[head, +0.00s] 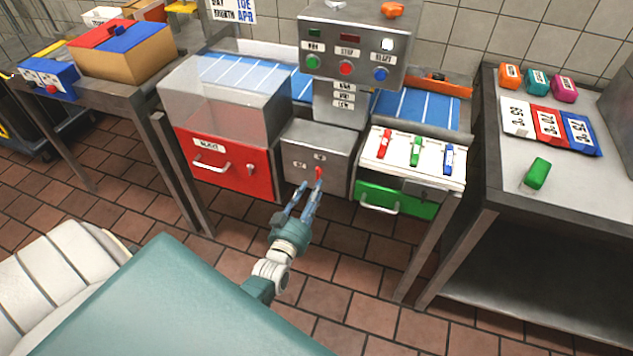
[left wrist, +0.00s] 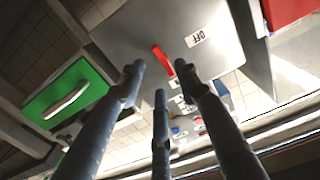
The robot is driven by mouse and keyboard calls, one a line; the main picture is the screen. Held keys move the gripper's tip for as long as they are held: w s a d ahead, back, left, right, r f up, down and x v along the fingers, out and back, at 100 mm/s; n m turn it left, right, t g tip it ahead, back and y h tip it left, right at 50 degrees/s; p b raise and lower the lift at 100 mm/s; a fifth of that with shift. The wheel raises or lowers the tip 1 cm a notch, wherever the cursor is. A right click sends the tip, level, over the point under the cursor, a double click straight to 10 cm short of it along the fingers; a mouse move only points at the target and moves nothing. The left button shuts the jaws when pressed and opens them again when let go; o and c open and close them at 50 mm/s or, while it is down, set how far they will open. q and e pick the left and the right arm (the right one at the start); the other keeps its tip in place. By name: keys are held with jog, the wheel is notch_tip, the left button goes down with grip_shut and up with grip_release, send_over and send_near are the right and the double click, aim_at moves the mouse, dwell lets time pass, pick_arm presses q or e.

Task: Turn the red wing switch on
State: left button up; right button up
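The red wing switch (head: 319,173) sits on the front of a grey metal box between the red and green drawers. It also shows in the left wrist view (left wrist: 162,60), with a white "OFF" label (left wrist: 196,38) beside it. My left gripper (head: 311,187) is just in front of the box, its fingers reaching up toward the switch. In the left wrist view its fingers (left wrist: 160,78) are spread apart with nothing between them, and the switch lies just beyond the tips. I cannot tell whether a finger touches it. My right gripper is not in view.
The red drawer (head: 230,163) with a handle is left of the box, and the green drawer (head: 395,200) is right of it. A control panel (head: 352,50) with buttons stands above. A side table (head: 540,205) is at the right. Tiled floor lies open below.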

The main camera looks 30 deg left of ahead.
pick_arm(q)
jog(key=v, duration=0.6)
jog(key=shift+s, duration=0.3)
jog(key=shift+d, duration=0.15)
jog(key=s+d+f+m+g+h, duration=0.1)
jog(key=s+d+f+g, duration=0.3)
jog(key=f, duration=0.5)
jog(key=s+d+f+m+g+h, duration=0.1)
jog(key=s+d+f+g+h, duration=0.15)
jog(key=s+f, duration=0.55)
jog(key=s+d+f+m+g+h, duration=0.1)
jog(key=s+d+f+g, duration=0.15)
jog(key=f, duration=0.85)
jog(key=s+d+f+m+g, duration=0.1)
jog(key=s+f+g, duration=0.2)
jog(key=s, duration=1)
jog(key=s+f+g, duration=0.4)
jog(key=s+f, duration=0.5)
jog(key=s, duration=0.4)
jog(key=shift+s+d+f+m+g, duration=0.3)
jog(key=shift+s+d+f+m, duration=0.05)
jog(key=shift+d+m, duration=0.05)
jog(key=shift+y, duration=0.25)
